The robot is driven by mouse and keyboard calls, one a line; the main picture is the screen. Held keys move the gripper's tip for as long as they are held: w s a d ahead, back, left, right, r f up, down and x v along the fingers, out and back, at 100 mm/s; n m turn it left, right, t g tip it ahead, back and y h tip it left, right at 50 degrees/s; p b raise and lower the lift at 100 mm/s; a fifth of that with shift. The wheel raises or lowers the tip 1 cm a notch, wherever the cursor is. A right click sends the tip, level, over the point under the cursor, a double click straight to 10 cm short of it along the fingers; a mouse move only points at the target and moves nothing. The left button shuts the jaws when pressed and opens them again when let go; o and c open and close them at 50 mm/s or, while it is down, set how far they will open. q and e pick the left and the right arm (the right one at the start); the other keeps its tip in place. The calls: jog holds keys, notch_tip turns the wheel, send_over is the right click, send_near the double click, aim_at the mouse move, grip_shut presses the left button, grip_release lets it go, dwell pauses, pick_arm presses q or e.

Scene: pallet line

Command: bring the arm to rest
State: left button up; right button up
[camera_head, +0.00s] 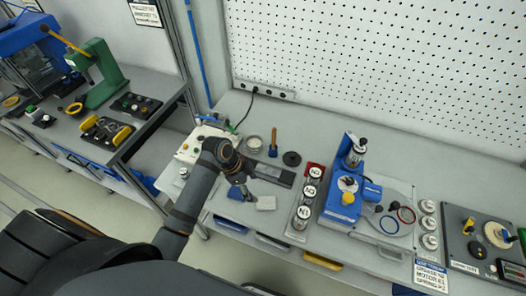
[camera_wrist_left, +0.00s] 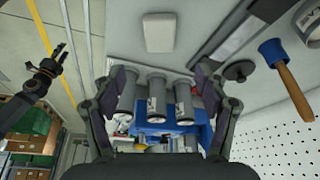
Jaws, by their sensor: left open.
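My left arm comes in from the left in the head view. Its gripper (camera_head: 243,192) hangs over the front part of the grey bench (camera_head: 330,262), just left of a small white block (camera_head: 266,203). In the left wrist view the two fingers of this gripper (camera_wrist_left: 163,84) stand wide apart with nothing held between them. The white block (camera_wrist_left: 157,32) lies beyond them there. A dark arm with a small gripper (camera_wrist_left: 56,62), apparently my right one, shows at the left of the wrist view; its jaws are too small to judge.
A rack with several labelled cylinders (camera_head: 309,188) stands right of the gripper; cylinders (camera_wrist_left: 157,100) also show in the wrist view. A blue device (camera_head: 345,190) is farther right. A white box (camera_head: 196,143) and a blue-tipped wooden-handled tool (camera_head: 273,149) are behind. The bench front is partly clear.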

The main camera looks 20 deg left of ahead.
pick_arm(q)
jog(key=s+a+r+n+t+y, duration=0.1)
jog(key=s+a+r+n+y, duration=0.15)
jog(key=s+n, duration=0.4)
jog(key=s+a+r+n+t+y, duration=0.1)
jog(key=s+a+n+y, duration=0.25)
jog(key=s+n, duration=0.3)
notch_tip(320, 180, down, 31)
jog(key=s+a+g+b, duration=0.1)
jog(key=a+b, duration=0.2)
jog(key=b, duration=0.3)
jog(key=s+a+f+g+h+b, duration=0.1)
jog(key=s+f+b, duration=0.4)
jog(key=s+f, duration=1.4)
notch_tip(320, 180, down, 3)
jog(key=shift+r+n, duration=0.1)
jog(key=shift+n, duration=0.2)
